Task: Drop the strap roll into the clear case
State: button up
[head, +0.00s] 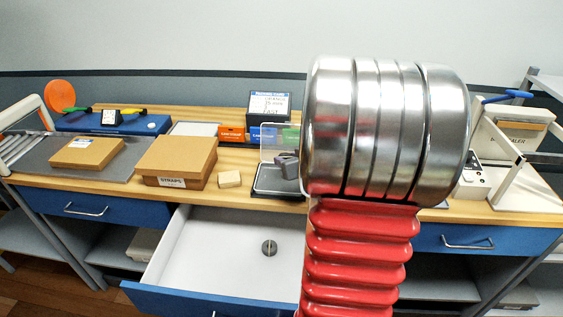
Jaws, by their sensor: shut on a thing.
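The clear case (268,183) stands open on the bench near the middle, with a dark base and a see-through lid raised at the back. A small grey rounded thing (287,165), perhaps the strap roll, shows over its right part against my arm. I cannot tell whether it is held above the case or rests in it. My large metal joint and red ribbed sleeve fill the centre right and hide the right side of the case. My gripper's fingers cannot be made out behind them.
A small grey round thing (268,248) lies in the open white drawer (215,240) below the case. Left of the case are a small tan block (230,179) and a cardboard box (177,160) labelled STRAPS. Behind stand orange (231,134) and blue boxes and a sign (269,105).

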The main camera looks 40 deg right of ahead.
aim_at(288, 183)
jog(key=shift+f, duration=2.6)
jog(key=o, duration=1.1)
jog(key=shift+s+r, duration=0.15)
jog(key=v, duration=1.3)
jog(key=shift+s+a, duration=0.2)
jog(key=shift+s, duration=0.05)
jog(key=shift+w, duration=0.1)
